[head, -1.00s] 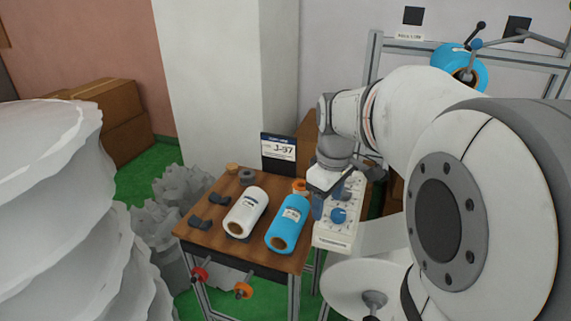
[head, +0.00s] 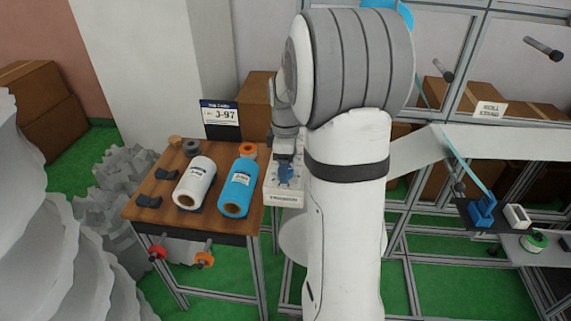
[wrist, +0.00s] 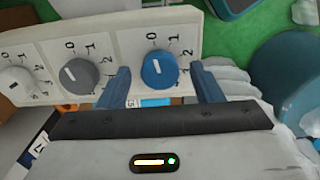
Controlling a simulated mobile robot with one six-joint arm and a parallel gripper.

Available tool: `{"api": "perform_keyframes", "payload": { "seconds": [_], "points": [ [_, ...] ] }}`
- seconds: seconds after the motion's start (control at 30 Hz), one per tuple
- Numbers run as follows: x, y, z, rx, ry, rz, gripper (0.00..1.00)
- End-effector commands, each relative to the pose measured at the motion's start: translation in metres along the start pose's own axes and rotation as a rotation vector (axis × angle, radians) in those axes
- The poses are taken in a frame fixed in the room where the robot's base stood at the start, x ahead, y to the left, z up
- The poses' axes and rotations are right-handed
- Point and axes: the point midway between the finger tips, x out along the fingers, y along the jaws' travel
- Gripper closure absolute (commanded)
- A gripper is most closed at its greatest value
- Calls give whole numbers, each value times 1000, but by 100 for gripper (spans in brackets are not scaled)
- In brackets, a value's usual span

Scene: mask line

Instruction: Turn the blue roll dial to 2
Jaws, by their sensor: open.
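The blue dial (wrist: 158,70) sits on a white control panel (wrist: 115,48), at the right end of its row in the wrist view. Its white pointer line points up toward the 0, slightly left; the 1 and 2 lie clockwise from it. In the head view the blue dial (head: 286,174) shows just below my gripper (head: 285,157). In the wrist view my gripper (wrist: 160,72) is open, with one blue finger on each side of the dial. I cannot tell whether the fingers touch it.
A grey dial (wrist: 75,74) and a white dial (wrist: 18,82) sit left of the blue one. A wooden table (head: 150,215) beside the panel holds a white roll (head: 194,183) and a blue roll (head: 238,188). A J-97 sign (head: 220,116) stands behind. My arm hides the panel's right side.

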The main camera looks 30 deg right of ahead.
Motion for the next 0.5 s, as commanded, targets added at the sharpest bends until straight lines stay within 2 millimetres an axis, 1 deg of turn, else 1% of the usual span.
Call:
{"api": "perform_keyframes", "payload": {
  "seconds": [0.1,0.3,0.5],
  "points": [
    [4,0,0,0,0,-1,41],
    [4,0,0,-1,0,-1,42],
    [3,0,-1,-1,0,0,58]
  ]
}}
